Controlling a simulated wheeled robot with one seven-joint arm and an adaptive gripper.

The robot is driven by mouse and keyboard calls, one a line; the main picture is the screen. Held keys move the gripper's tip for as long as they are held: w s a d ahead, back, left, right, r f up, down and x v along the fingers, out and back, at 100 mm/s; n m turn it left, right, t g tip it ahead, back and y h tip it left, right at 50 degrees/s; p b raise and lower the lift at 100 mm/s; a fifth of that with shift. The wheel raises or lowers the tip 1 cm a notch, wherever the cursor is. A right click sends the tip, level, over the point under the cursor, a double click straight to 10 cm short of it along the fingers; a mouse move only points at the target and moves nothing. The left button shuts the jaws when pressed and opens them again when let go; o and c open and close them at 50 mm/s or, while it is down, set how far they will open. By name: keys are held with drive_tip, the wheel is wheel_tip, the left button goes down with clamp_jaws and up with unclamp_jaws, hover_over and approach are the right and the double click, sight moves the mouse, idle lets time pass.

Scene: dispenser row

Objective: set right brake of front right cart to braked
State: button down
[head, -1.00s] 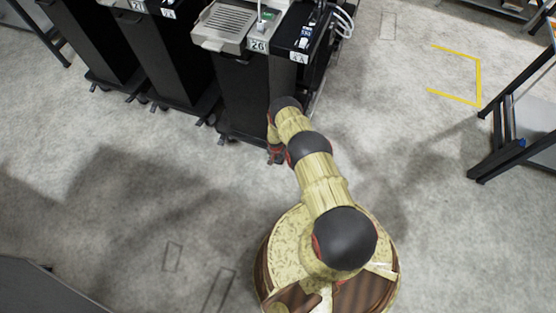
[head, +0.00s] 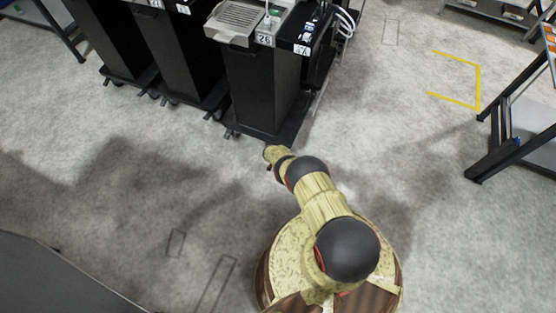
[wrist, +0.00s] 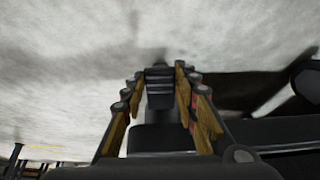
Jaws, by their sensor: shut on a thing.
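The front right cart (head: 262,95) is a tall black unit labelled 26, with a grey drip tray on top, at the top centre of the head view. Its front left caster (head: 230,132) shows. Its front right corner is near my wrist, and the right brake cannot be made out there. In the wrist view my gripper (wrist: 160,75) is shut on a small black part (wrist: 160,86) between its wood-coloured fingers. This part may be the right brake; its full shape and position are hidden. A dark cart base (wrist: 245,92) lies just right of the fingers.
More black carts (head: 180,62) stand in a row to the left. A dark-framed table (head: 515,140) stands at the right, near yellow floor tape (head: 478,85). White cables (head: 345,22) hang behind the cart. Grey floor is open around my base.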

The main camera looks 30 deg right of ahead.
drive_tip(key=shift+s+f+t+h, duration=0.1)
drive_tip(key=shift+f+t+h, duration=0.2)
drive_tip(key=shift+f+h, duration=0.1)
idle(0.4)
drive_tip(key=c, duration=1.4)
unclamp_jaws()
drive_tip(key=shift+r, duration=0.1)
drive_tip(key=shift+a+r, duration=0.25)
drive_tip(key=shift+r, duration=0.2)
drive_tip(key=shift+v, duration=5.45)
drive_tip(key=shift+s+f, duration=0.1)
